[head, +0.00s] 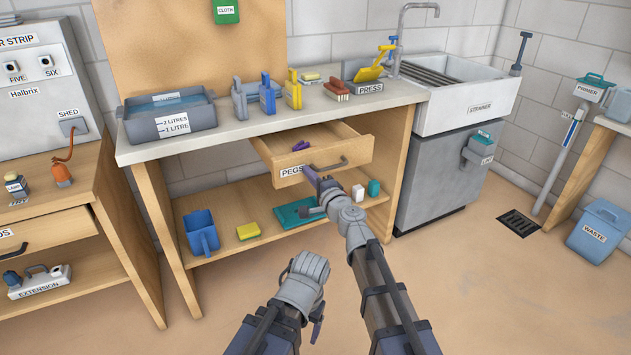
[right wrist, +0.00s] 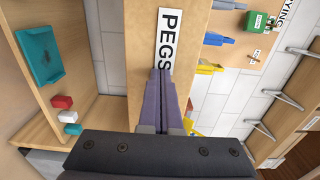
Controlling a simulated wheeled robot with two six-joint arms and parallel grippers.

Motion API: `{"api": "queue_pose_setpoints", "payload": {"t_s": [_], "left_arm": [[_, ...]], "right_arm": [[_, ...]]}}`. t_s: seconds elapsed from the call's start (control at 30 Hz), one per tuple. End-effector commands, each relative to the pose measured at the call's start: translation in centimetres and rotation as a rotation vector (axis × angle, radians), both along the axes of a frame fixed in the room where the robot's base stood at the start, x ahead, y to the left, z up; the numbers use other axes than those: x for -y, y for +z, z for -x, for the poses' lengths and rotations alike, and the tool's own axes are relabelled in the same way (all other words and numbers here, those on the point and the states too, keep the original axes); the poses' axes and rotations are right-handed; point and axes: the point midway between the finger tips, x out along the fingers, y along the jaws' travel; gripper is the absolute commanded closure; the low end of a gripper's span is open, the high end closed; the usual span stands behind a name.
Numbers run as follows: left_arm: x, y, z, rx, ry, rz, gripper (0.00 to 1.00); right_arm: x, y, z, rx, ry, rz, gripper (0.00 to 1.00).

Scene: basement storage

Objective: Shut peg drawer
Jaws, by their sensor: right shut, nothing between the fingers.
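The peg drawer (head: 361,153), a light wooden drawer marked PEGS (head: 293,171), stands pulled out from under the worktop, its inside showing. A small purple thing (head: 300,145) lies inside. In the right wrist view, the shut fingers (right wrist: 162,74) point at the wooden front (right wrist: 143,45) beside the label; contact is not clear. My left gripper (head: 318,322) hangs low, away from the drawer; its jaws are unclear.
The worktop (head: 235,135) above holds a grey basin (head: 168,117) and several bottles and brushes. The shelf below holds a blue jug (head: 201,233), a yellow sponge (head: 248,231) and a teal tray (head: 293,214). A sink cabinet (head: 437,172) stands right of the drawer.

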Motion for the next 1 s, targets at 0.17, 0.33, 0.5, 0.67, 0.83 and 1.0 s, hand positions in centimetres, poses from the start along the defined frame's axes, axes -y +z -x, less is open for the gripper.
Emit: {"api": "queue_pose_setpoints", "payload": {"t_s": [0.17, 0.33, 0.5, 0.67, 0.83, 1.0], "left_arm": [[0.0, 0.0, 0.0, 0.000, 0.000, 0.000, 0.24], [0.0, 0.0, 0.0, 0.000, 0.000, 0.000, 0.24], [0.0, 0.0, 0.0, 0.000, 0.000, 0.000, 0.24], [0.0, 0.0, 0.0, 0.000, 0.000, 0.000, 0.24], [0.0, 0.0, 0.0, 0.000, 0.000, 0.000, 0.24], [0.0, 0.0, 0.0, 0.000, 0.000, 0.000, 0.24]], "right_arm": [[-2.5, 0.0, -4.7, 0.000, 0.001, 0.000, 1.00], [-4.6, 0.0, -8.1, 0.000, 0.002, 0.000, 1.00], [-6.1, 0.0, -10.8, 0.000, 0.000, 0.000, 1.00], [-7.2, 0.0, -12.5, 0.000, 0.000, 0.000, 1.00], [-7.6, 0.0, -13.1, 0.000, 0.000, 0.000, 1.00], [-7.5, 0.0, -13.0, 0.000, 0.000, 0.000, 1.00]]}}
